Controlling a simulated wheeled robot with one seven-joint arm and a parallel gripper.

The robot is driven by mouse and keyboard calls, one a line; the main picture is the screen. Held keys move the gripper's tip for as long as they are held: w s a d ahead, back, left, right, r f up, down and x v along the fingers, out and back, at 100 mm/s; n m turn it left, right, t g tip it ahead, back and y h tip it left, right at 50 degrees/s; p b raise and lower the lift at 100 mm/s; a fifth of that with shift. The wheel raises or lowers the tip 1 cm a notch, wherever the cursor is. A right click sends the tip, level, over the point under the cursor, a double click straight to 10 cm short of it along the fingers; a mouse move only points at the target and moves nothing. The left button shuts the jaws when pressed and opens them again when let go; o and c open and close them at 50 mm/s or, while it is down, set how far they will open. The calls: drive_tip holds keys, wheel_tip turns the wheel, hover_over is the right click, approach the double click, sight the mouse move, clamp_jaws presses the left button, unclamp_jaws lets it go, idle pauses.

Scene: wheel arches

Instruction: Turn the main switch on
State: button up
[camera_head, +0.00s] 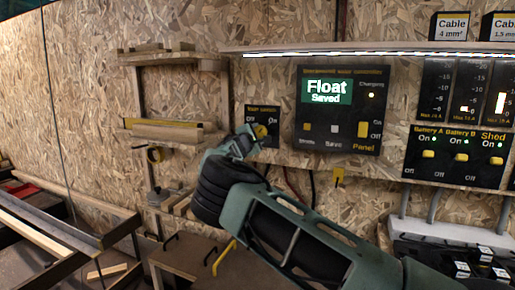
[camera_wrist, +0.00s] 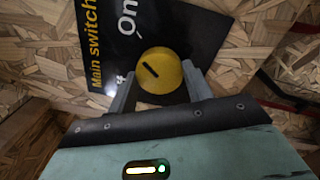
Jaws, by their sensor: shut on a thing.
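The main switch is a round yellow knob (camera_wrist: 160,70) with a black pointer mark, set on a black plate (camera_wrist: 100,42) reading "Main switch" and "On". In the wrist view the pointer mark slants toward the upper left of the picture. My gripper (camera_wrist: 158,88) has one finger on each side of the knob and is shut on it. In the head view the knob (camera_head: 260,131) is partly covered by my gripper (camera_head: 251,136), at the lower part of the small black plate (camera_head: 262,113). The switch's other label is mostly hidden.
A black panel (camera_head: 343,140) with a screen reading "Float Saved" is right of the switch. Further right are battery and shed switches (camera_head: 458,157). Wooden shelves (camera_head: 165,131) stand left of the switch. A chipboard wall (camera_head: 215,25) is behind everything.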

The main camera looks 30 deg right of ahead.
drive_tip(key=shift+m+b, duration=0.9)
drive_tip(key=shift+b, duration=0.2)
drive_tip(key=o, duration=1)
drive_tip(key=shift+d, duration=0.1)
drive_tip(key=b+v, duration=0.2)
drive_tip(key=v, duration=1.5)
drive_tip(key=shift+s+a+f, duration=0.1)
drive_tip(key=shift+s+a, duration=0.05)
drive_tip(key=shift+a, duration=0.1)
